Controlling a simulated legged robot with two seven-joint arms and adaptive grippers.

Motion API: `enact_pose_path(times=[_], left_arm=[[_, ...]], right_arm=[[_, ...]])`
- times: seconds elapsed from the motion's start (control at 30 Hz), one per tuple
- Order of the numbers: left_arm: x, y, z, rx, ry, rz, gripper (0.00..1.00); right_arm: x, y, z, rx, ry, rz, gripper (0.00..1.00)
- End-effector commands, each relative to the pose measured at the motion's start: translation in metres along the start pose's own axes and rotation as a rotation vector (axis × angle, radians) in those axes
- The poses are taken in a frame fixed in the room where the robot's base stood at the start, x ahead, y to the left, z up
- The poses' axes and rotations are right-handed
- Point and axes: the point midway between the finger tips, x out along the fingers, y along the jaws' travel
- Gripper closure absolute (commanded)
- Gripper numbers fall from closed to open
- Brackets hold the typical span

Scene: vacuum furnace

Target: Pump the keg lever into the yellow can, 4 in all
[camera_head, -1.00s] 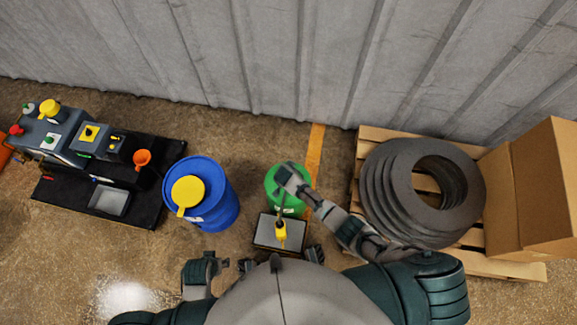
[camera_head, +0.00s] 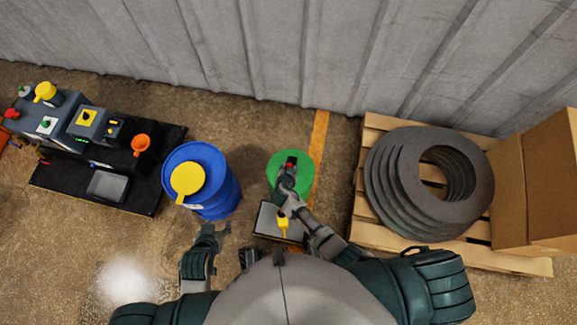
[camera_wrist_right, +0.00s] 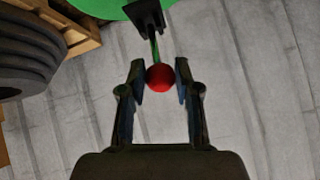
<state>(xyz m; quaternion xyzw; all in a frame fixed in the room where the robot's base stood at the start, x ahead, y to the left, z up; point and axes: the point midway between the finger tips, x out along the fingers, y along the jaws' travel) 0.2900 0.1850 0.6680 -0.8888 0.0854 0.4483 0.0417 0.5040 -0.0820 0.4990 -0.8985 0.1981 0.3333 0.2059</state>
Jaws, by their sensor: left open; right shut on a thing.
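The green keg (camera_head: 307,172) stands in the middle of the head view, partly covered by my right arm. Its lever ends in a red knob (camera_head: 291,162), seen over the keg top. My right gripper (camera_head: 287,173) is shut on the knob; in the right wrist view the red knob (camera_wrist_right: 160,77) sits between the fingers, with a green rod behind it. The yellow can (camera_head: 283,223) is on a grey-topped stand (camera_head: 268,220) in front of the keg, partly hidden by my right arm. My left gripper (camera_head: 209,234) is open and empty in front of the blue drum.
A blue drum (camera_head: 222,192) with a yellow funnel-like piece (camera_head: 187,180) on top stands left of the keg. A machine on a black base (camera_head: 62,178) is further left. A pallet (camera_head: 400,247) with stacked grey rings (camera_head: 392,185) and a cardboard box (camera_head: 530,180) are right.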

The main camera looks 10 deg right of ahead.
Motion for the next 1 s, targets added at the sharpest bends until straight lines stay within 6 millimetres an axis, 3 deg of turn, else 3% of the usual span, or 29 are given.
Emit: enact_pose_path(times=[0.03,0.33,0.37,0.47,0.8,1.0], left_arm=[[0.001,0.0,0.0,0.0,0.002,0.001,0.43],[0.001,0.0,0.0,0.0,0.003,0.001,0.43],[0.002,0.0,0.0,0.0,0.003,0.001,0.43],[0.002,0.0,0.0,0.0,0.002,0.001,0.43],[0.0,0.0,0.0,0.0,0.003,0.0,0.43],[0.0,0.0,0.0,0.0,0.004,0.0,0.43]], right_arm=[[0.0,0.005,0.009,-0.001,-0.015,0.008,1.0],[0.001,0.006,0.011,-0.003,-0.018,0.01,1.0],[0.001,0.006,0.011,-0.003,-0.018,0.01,0.66],[0.001,0.005,0.01,-0.003,-0.016,0.01,0.43],[-0.002,0.003,0.005,-0.001,-0.008,0.004,0.43],[-0.028,0.002,0.006,0.001,-0.009,0.002,0.43]])
